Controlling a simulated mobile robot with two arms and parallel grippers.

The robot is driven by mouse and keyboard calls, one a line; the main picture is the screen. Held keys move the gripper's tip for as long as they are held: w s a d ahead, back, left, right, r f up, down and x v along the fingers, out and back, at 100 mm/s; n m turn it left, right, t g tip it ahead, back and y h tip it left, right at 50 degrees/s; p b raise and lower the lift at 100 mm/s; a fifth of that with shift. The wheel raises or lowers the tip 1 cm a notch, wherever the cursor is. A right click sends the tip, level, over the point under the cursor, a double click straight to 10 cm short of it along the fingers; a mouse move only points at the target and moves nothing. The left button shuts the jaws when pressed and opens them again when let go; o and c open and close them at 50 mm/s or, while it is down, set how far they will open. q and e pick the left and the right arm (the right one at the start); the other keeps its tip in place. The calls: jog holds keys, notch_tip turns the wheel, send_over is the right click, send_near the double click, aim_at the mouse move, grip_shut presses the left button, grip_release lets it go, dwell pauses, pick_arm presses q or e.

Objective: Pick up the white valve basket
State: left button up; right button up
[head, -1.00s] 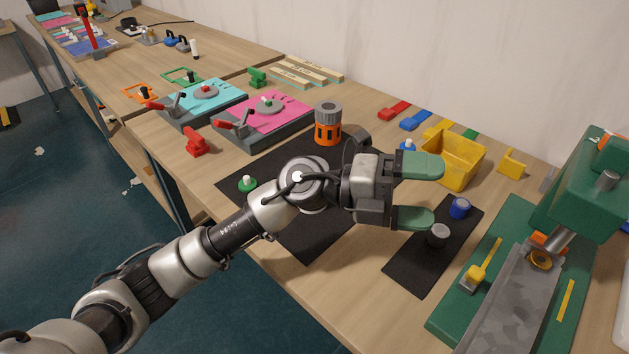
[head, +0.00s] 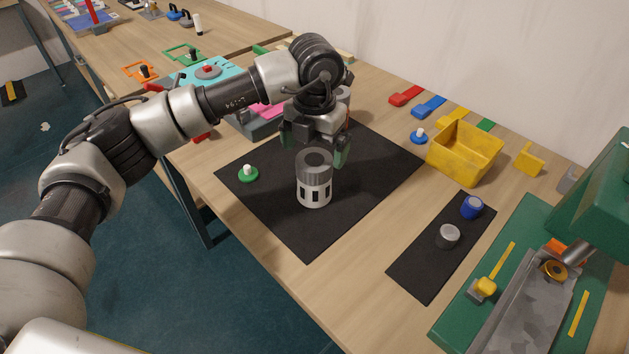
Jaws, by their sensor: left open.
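The white valve basket (head: 314,190) stands upright on the large black mat (head: 362,190). It has a grey ribbed top and dark slots in its white lower part. My left gripper (head: 315,143) is open and points down, just behind and above the basket's top in the picture. One green-grey finger shows to the right of the basket's top; the other is partly hidden. No contact with the basket is clear. My right gripper is not in view.
A green valve piece (head: 248,174) lies left of the basket. A yellow bin (head: 465,152) stands to the right, near a blue piece (head: 419,136). A narrow black mat (head: 420,262) holds grey and blue caps. A green press (head: 590,215) stands far right. My arm hides much of the pink tray.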

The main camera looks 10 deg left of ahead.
aim_at(315, 158)
pick_arm(q)
jog(key=shift+w+f+p, duration=0.15)
jog(key=shift+f+p, duration=0.15)
jog(key=shift+f, duration=1.25)
jog(key=shift+w+f+p, duration=0.1)
jog(key=shift+f+p, duration=0.2)
jog(key=shift+f, duration=1.2)
jog(key=c, duration=1)
jog(key=shift+r, duration=0.1)
